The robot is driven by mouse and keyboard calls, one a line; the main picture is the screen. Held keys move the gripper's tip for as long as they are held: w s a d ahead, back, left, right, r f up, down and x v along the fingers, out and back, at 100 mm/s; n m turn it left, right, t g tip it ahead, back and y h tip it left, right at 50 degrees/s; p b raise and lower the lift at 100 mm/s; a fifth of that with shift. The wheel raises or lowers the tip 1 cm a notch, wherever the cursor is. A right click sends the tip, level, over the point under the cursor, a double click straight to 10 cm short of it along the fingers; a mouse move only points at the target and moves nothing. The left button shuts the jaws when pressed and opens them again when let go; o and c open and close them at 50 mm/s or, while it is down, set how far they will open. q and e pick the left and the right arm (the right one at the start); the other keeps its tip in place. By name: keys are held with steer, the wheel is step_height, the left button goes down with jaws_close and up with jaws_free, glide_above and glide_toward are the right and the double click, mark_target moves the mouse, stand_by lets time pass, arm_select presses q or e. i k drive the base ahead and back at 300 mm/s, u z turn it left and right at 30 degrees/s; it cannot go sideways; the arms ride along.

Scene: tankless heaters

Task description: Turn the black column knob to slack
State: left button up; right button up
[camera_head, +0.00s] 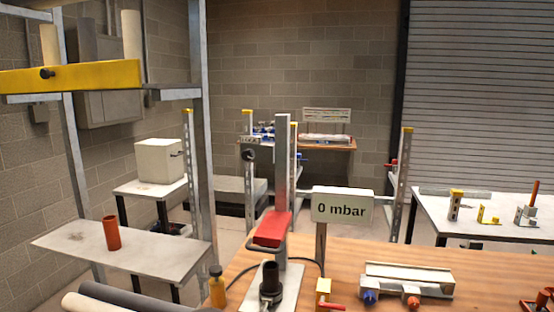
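A silver upright column (281,150) stands on a pale base plate (291,291) at the near edge of the wooden bench. A red block-shaped part (271,229) sticks out from it. A black upright cylinder (270,278) stands on the plate below the red part. A round dark knob (249,155) shows on a slotted post left of the column. I cannot tell which is the column knob, or how far any is turned. Neither of my grippers is in view.
A sign reading "0 mbar" (342,206) stands right of the column. A grey-white manifold (407,279) with blue and orange fittings and a small yellow valve (323,293) lie on the wooden bench (450,256).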

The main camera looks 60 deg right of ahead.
mark_target(248, 154)
steer(key=z, duration=0.6)
steer(key=i, duration=0.35)
steer(key=z, duration=0.05)
steer(key=k, duration=0.35)
steer(key=z, duration=0.2)
